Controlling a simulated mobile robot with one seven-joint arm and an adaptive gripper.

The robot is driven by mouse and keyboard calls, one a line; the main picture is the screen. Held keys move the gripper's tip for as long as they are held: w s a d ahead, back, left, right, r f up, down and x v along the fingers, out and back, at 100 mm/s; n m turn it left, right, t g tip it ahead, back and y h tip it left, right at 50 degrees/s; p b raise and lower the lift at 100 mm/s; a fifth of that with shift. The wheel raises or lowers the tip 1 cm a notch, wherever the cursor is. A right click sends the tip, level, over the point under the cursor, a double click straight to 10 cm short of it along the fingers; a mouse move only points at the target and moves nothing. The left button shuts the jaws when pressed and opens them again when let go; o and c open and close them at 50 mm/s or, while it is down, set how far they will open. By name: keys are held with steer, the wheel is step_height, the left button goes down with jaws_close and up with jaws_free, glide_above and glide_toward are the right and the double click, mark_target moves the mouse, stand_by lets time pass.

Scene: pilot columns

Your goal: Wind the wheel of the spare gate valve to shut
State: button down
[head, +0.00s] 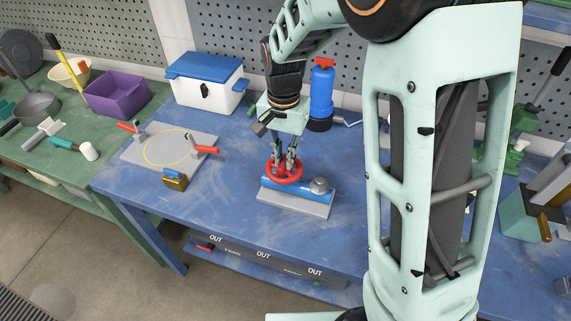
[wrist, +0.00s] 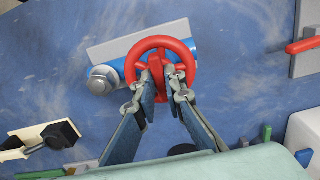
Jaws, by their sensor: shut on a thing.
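The spare gate valve has a blue body (head: 325,190) on a grey base plate (head: 295,204) on the blue workbench. Its red wheel (head: 284,173) lies flat on top, left of a grey hex end (head: 319,185). My gripper (head: 287,158) points down at the wheel from above. In the wrist view, its two fingers (wrist: 160,88) reach inside the rim of the red wheel (wrist: 188,60) and are shut on the wheel's middle part. The hex end shows in the wrist view (wrist: 103,79). The fingers hide part of the hub and the valve body.
Left of the valve lies a grey plate (head: 195,165) with red-handled clamps and a yellow ring. A brass padlock (head: 175,181) lies in front of it. A white-and-blue cooler box (head: 206,94) and a blue bottle (head: 322,88) stand behind. Bare bench lies between plate and valve.

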stand_by(0.6)
steer(key=m, duration=0.4)
steer(key=shift+m+p, duration=0.35)
steer(key=shift+m, duration=0.05)
steer(key=shift+r+m+p, duration=0.15)
steer(key=shift+m+p, duration=0.15)
steer(key=shift+m, duration=0.5)
steer(key=m+p, duration=0.1)
steer(key=m, duration=0.2)
